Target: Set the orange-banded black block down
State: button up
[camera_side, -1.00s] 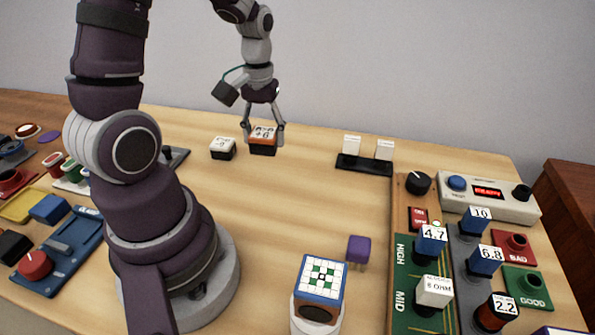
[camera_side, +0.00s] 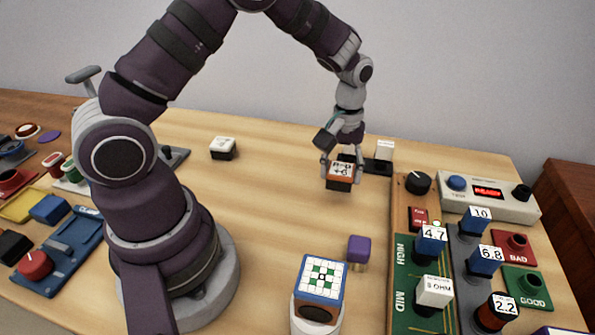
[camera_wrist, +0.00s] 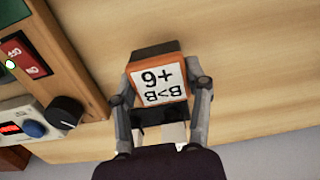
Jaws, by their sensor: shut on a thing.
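The orange-banded black block (camera_side: 340,180) has a white top label with printed characters. My gripper (camera_side: 340,164) is shut on it, with one finger on each side. In the side view it is near the black strip at the back right, in front of its left part. In the wrist view the block (camera_wrist: 157,80) sits between the fingertips of my gripper (camera_wrist: 160,92), its label facing the camera. I cannot tell whether its underside touches the table.
A black strip (camera_side: 378,167) with a white block (camera_side: 385,150) stands behind; its left part is hidden by my gripper. Another white-topped black block (camera_side: 223,148) is at the back left. A purple block (camera_side: 359,248) is nearer the front. The wooden table (camera_side: 270,200) is clear to the left.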

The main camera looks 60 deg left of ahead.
aim_at(345, 183)
jog(key=shift+w, duration=0.45)
jog(key=shift+w+f, duration=0.25)
jog(key=shift+f, duration=1.55)
jog(key=shift+f, duration=0.1)
jog(key=o, duration=1.2)
jog(key=shift+c, duration=0.2)
